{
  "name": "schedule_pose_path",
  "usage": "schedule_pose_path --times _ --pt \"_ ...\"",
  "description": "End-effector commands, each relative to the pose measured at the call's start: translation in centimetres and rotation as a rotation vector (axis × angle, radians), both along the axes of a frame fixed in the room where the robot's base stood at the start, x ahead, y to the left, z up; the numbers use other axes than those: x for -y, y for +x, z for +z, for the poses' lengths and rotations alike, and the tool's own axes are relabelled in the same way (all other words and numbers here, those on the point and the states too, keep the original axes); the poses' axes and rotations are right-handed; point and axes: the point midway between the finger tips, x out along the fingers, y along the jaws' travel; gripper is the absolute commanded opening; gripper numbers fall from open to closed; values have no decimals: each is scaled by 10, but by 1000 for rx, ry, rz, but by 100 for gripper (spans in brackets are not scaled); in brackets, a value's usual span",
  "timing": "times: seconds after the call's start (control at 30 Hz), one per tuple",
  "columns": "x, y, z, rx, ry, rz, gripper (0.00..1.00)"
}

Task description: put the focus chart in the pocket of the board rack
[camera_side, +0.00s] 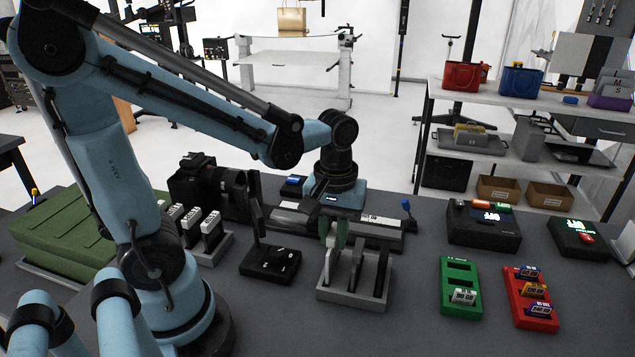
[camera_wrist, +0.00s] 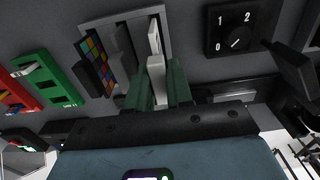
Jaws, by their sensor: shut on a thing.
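My gripper (camera_side: 335,238) is above the left part of the grey board rack (camera_side: 352,299), its green fingers pointing down. In the wrist view the fingers (camera_wrist: 158,86) are shut on a thin white board, which I take to be the focus chart (camera_wrist: 154,42). The chart (camera_side: 329,268) stands about upright, its lower part within the rack's outline at the left end. The rack wall hides its bottom edge, so I cannot tell how deep it sits. The rack also holds a dark-backed colour chart (camera_wrist: 93,58) and a grey board (camera_wrist: 122,45).
A black dial box (camera_side: 270,262) stands close left of the rack, with a dark upright panel behind it. A green holder (camera_side: 461,272) and a red holder (camera_side: 530,290) are to the right. A long flat bar device (camera_side: 375,240) lies behind the rack.

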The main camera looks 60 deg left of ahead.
Motion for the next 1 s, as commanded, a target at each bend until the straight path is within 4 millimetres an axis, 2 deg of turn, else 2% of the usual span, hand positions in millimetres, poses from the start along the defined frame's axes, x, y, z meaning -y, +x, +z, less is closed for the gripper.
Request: schedule_pose_path --times 1.0 --pt "0 0 -23 0 0 0 0"
